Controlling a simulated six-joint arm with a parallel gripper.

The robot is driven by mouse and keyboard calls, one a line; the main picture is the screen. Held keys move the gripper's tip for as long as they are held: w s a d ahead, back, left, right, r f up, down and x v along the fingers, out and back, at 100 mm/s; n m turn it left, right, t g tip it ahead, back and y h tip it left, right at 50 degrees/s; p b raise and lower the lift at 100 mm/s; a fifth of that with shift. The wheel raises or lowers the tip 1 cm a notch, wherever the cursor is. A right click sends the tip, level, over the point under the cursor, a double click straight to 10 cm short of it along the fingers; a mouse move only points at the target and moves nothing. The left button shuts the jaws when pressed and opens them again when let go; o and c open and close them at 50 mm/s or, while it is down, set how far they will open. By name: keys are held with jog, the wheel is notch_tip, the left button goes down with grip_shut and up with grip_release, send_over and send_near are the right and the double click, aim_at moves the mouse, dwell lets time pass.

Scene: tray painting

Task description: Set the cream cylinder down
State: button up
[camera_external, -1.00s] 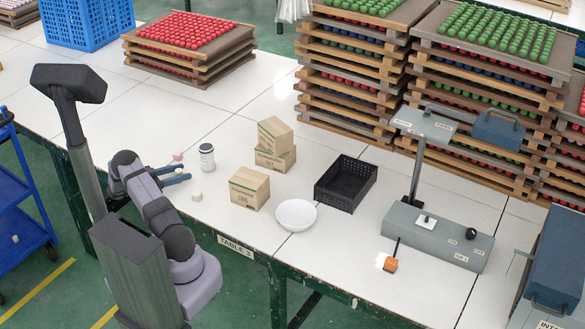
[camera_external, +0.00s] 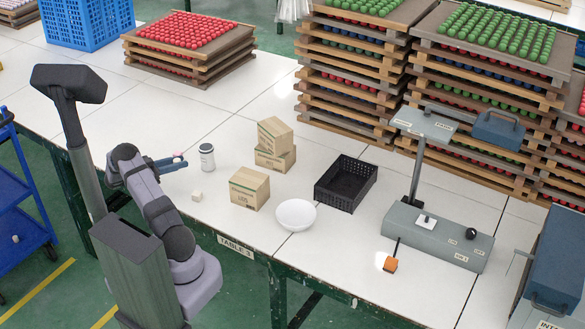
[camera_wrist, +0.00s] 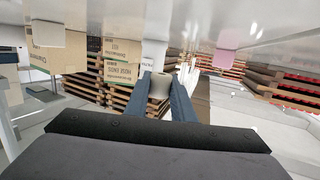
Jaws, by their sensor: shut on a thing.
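The cream cylinder (camera_wrist: 158,86) is between the two fingers of my gripper (camera_wrist: 160,92) in the wrist view, and the fingers are shut on it. In the external view my gripper (camera_external: 181,162) is over the left part of the white table, left of the white jar (camera_external: 207,157). The cylinder is too small there to make out clearly at the fingertips. From the wrist view it appears held clear of the table top.
A pink block (camera_external: 178,154) shows just behind my fingertips, and a cream cube (camera_external: 197,196) lies in front. Cardboard boxes (camera_external: 249,188), a white bowl (camera_external: 296,215) and a black crate (camera_external: 331,192) stand to the right. The table left of the jar is mostly clear.

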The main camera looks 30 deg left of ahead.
aim_at(177, 160)
jog(key=shift+r, duration=2.7)
